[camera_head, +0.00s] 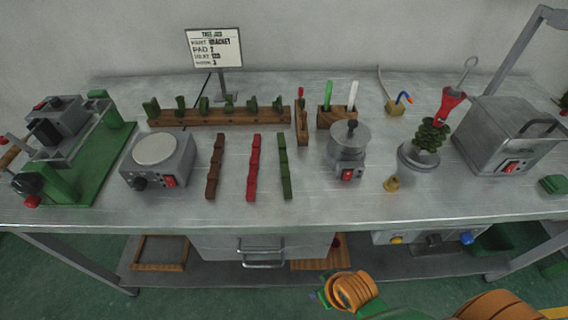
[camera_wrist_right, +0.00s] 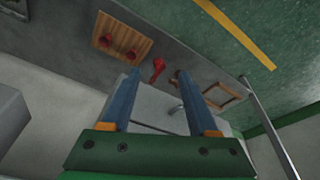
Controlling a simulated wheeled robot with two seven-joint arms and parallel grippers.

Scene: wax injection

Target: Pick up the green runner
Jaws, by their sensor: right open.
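The green runner (camera_head: 284,168) is a narrow dark green bar lying lengthwise on the metal bench. A red runner (camera_head: 253,167) and a brown runner (camera_head: 214,167) lie to its left, roughly parallel and apart from it. My right gripper (camera_wrist_right: 158,76) is open in the right wrist view, with nothing between its blue fingers. In the head view my right arm comes in at the bottom, in front of the bench and well short of the runner. The green runner does not show in the right wrist view. My left gripper is in neither view.
A hot plate (camera_head: 156,150) stands left of the runners and a lidded pot (camera_head: 348,150) right of the green one. A wooden rack (camera_head: 220,116) of green pieces stands behind them. The bench (camera_head: 310,215) is clear in front. A lower shelf (camera_head: 200,275) holds a wooden frame.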

